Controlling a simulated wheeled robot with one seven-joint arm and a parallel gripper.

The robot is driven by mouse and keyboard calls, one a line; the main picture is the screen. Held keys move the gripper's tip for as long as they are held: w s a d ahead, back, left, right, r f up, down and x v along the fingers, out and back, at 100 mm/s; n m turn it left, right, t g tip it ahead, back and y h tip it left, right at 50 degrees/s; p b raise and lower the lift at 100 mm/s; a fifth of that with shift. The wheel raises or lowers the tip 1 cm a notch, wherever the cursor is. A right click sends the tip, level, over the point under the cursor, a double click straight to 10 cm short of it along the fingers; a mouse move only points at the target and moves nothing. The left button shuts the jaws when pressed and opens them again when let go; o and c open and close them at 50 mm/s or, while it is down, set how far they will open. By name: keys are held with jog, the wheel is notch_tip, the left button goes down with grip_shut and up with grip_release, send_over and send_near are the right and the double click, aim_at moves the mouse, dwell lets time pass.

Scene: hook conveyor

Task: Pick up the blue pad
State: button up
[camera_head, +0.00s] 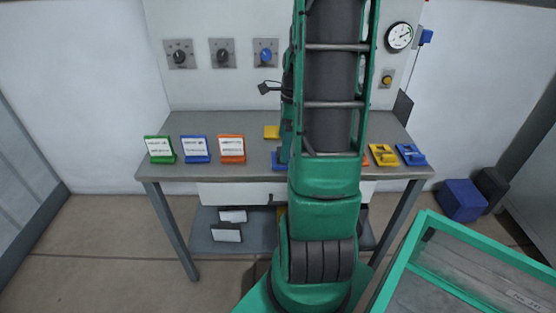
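A flat blue piece (277,160), perhaps a pad, lies on the grey table just left of my arm, which hides part of it. Another blue piece (410,154), with a raised part, lies near the table's right end. I cannot tell for sure which one is the blue pad. My green and black arm rises in front of the table and covers its middle. My gripper's fingers cannot be made out. A small dark part sticks out left of the arm, above the table.
Green (160,149), blue (195,149) and orange (232,149) label stands line the table's left side. A yellow piece (271,131) lies behind; another yellow piece (382,154) lies at right. A green-framed case (415,245) stands front right. A blue box (461,200) is on the floor.

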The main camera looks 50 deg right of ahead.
jog(key=f, duration=0.3)
jog(key=a+f, duration=0.1)
jog(key=f, duration=0.1)
jog(key=shift+w, duration=0.15)
jog(key=shift+r, duration=0.1)
jog(key=shift+c, duration=0.3)
jog(key=c, duration=1.1)
jog(key=shift+d, duration=0.1)
jog(key=shift+r, duration=0.5)
jog(key=r, duration=0.2)
jog(key=a+r, duration=0.1)
jog(key=shift+s+r, duration=0.2)
jog(key=shift+r, duration=0.2)
jog(key=s+a+r, duration=0.4)
jog(key=a+r, duration=0.2)
jog(key=a, duration=0.3)
jog(key=shift+s+a, duration=0.3)
jog(key=shift+a, duration=0.05)
